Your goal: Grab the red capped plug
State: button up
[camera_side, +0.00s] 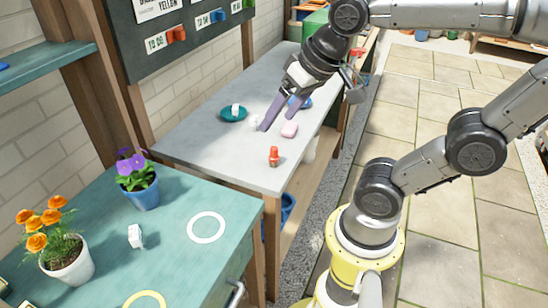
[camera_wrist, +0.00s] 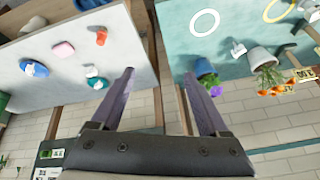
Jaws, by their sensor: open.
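The red capped plug (camera_side: 273,157) stands upright on the grey table (camera_side: 185,150) near its front edge. In the wrist view the red plug (camera_wrist: 101,36) is at the upper left, outside the fingers. My gripper (camera_side: 277,120) is open and empty, fingers pointing down toward the table, farther back than the plug. In the wrist view my gripper's (camera_wrist: 158,75) two fingers are spread wide with nothing between them.
Potted flowers (camera_side: 142,197) stand on the teal table (camera_side: 180,270). The grey table left of the plug is clear.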

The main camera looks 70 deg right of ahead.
jog(key=w+d+f+m+g, duration=0.2)
jog(key=w+d+m, duration=0.2)
jog(key=w+d, duration=0.3)
jog(key=m+g, duration=0.4)
jog(key=m, duration=0.2)
send_over(274, 148)
notch_tip(274, 148, down, 12)
notch_tip(274, 148, down, 14)
jog(key=shift+r, duration=0.25)
grip_shut()
